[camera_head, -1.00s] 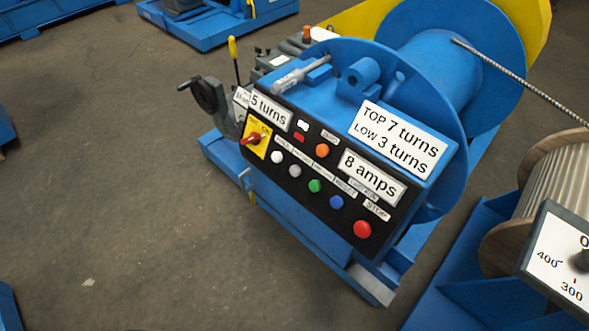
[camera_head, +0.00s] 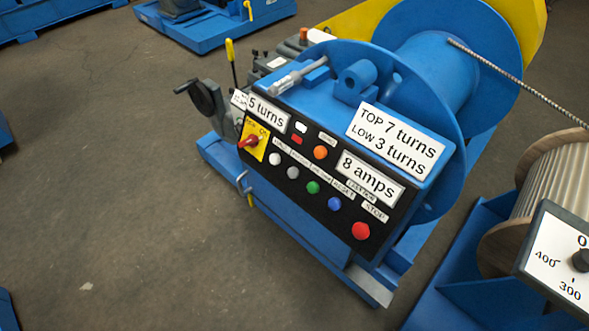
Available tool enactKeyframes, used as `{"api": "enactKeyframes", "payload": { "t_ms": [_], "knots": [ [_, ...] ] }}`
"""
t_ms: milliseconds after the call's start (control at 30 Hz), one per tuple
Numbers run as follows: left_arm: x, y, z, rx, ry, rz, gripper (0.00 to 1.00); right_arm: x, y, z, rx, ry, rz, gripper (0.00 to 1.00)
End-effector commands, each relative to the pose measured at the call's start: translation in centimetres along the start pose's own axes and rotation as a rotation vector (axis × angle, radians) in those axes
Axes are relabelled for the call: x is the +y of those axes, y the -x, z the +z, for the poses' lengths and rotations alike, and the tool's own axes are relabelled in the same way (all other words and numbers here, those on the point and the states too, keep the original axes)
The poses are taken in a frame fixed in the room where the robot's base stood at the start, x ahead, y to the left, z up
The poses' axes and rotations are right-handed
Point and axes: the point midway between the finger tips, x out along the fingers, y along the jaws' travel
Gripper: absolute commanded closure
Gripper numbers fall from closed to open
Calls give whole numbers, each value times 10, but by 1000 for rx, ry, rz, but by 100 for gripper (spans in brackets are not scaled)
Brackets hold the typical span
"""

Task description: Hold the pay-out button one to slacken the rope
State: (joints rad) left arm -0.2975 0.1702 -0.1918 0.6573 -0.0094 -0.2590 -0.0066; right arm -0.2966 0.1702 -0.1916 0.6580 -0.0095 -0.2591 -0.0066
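The black control panel (camera_head: 264,173) is on the front of a blue winch. A row of buttons crosses it: a white one (camera_head: 275,159), a grey one (camera_head: 292,172), a green one (camera_head: 313,187), a blue one (camera_head: 334,203) and a red one (camera_head: 360,231) labelled STOP. The other button labels are too small to read surely, so I cannot tell which is pay-out. An orange round lamp or button (camera_head: 320,152) is above the row. The rope (camera_head: 520,84) runs from the blue drum (camera_head: 436,70) toward the right edge. Neither of my grippers is in view.
A red rotary switch (camera_head: 248,141) on a yellow plate is at the panel's left. A dark handwheel (camera_head: 203,97) and a yellow-tipped lever (camera_head: 230,52) stand beyond it. A wooden-flanged reel (camera_head: 545,175) and a dial (camera_head: 560,258) are at right. The floor (camera_head: 110,170) at left is clear.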

Motion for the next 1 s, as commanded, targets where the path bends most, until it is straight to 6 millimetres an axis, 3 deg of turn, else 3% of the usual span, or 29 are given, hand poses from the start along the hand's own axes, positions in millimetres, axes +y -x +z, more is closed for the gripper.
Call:
{"api": "enactKeyframes", "payload": {
  "t_ms": [433,733,1000],
  "knots": [
    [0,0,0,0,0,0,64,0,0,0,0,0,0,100],
    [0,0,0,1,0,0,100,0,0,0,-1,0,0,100],
    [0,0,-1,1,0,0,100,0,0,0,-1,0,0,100]
  ]
}}
